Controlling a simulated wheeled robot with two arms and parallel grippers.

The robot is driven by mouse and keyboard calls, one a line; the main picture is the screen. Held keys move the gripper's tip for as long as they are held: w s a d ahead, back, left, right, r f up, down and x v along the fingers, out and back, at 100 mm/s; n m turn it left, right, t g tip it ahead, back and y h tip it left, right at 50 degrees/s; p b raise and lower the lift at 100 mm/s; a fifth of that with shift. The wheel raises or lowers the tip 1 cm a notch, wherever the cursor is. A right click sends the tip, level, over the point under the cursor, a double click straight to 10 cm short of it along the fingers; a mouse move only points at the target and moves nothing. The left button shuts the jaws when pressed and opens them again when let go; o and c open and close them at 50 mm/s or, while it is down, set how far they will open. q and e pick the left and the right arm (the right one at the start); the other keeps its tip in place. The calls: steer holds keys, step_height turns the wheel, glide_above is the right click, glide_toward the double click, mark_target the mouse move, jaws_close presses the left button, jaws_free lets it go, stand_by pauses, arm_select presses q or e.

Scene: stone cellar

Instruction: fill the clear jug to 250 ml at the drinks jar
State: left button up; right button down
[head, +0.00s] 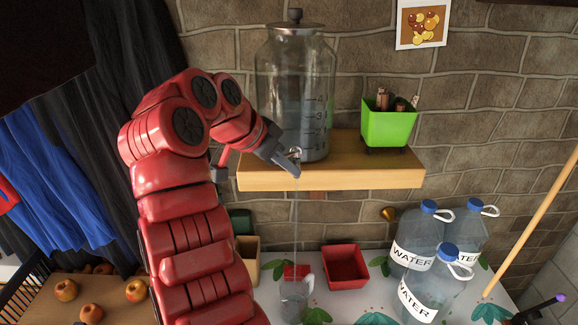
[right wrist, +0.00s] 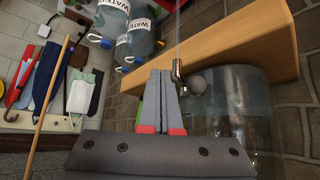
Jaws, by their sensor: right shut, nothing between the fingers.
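The drinks jar (head: 294,85) is a big lidded glass jar with level marks on a wooden shelf. Its tap (head: 297,151) is at the front bottom. My right gripper (head: 294,170) is shut and empty, with its fingertips close by the tap; in the right wrist view its fingers (right wrist: 163,95) are together beside the tap's knob (right wrist: 196,84). I cannot tell whether they touch. A thin stream (head: 295,220) falls from the tap to the clear jug (head: 293,302) on the table below. The jug's level is too small to read. My left gripper is not in view.
The wooden shelf (head: 390,178) also bears a green tub (head: 390,126). Several water bottles (head: 428,285) stand at the right of the table. A red box (head: 345,268) is right of the jug. Apples (head: 66,289) lie at lower left. A wooden pole (head: 530,222) leans at right.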

steer(key=shift+w+a+p, duration=0.6)
steer(key=shift+w+p, duration=0.15)
steer(key=shift+w, duration=0.1)
stand_by(2.5)
